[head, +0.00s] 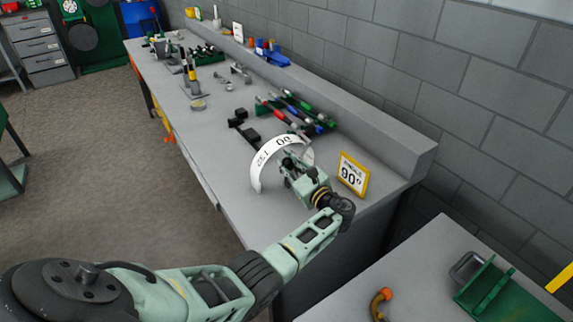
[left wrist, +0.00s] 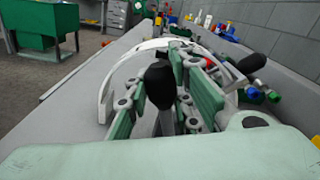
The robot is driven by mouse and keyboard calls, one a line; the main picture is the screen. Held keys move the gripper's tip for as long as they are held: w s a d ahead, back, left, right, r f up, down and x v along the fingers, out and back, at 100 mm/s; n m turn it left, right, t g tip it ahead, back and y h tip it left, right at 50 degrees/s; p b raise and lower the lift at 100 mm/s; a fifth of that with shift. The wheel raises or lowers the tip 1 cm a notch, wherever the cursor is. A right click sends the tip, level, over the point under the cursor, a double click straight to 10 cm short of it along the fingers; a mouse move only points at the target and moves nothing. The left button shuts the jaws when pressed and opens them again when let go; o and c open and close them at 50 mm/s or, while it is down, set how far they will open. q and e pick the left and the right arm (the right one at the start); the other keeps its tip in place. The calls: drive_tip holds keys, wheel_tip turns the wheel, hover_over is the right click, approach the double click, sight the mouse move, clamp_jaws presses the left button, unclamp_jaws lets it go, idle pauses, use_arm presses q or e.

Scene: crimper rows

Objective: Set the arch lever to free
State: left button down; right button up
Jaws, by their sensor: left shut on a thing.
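The white arch (head: 258,165) stands on the near end of the grey workbench, with dark markings that I cannot read fully. My left gripper (head: 293,163) reaches in at the arch's right side and hides part of it. In the left wrist view the arch (left wrist: 105,95) curves behind the fingers. The lever, with a black knob (left wrist: 159,84) and a grey shaft, stands between the green finger pads of my left gripper (left wrist: 165,112), which is shut on it. The lever is hidden in the head view. My right gripper is not in view.
A yellow-framed sign (head: 352,175) reading 90° stands right of my left gripper. Several coloured-handled tools (head: 295,108) lie behind the arch. A raised ledge (head: 360,122) runs along the wall. A second table (head: 425,275) with a green bracket (head: 487,290) is at lower right.

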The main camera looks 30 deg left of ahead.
use_arm(q)
drive_tip(key=shift+d+f, duration=0.1)
drive_tip(key=shift+d, duration=0.05)
drive_tip(key=c, duration=1.5)
unclamp_jaws()
drive_tip(key=shift+w+d, duration=0.1)
drive_tip(key=shift+c, duration=0.2)
drive_tip(key=v, duration=1.2)
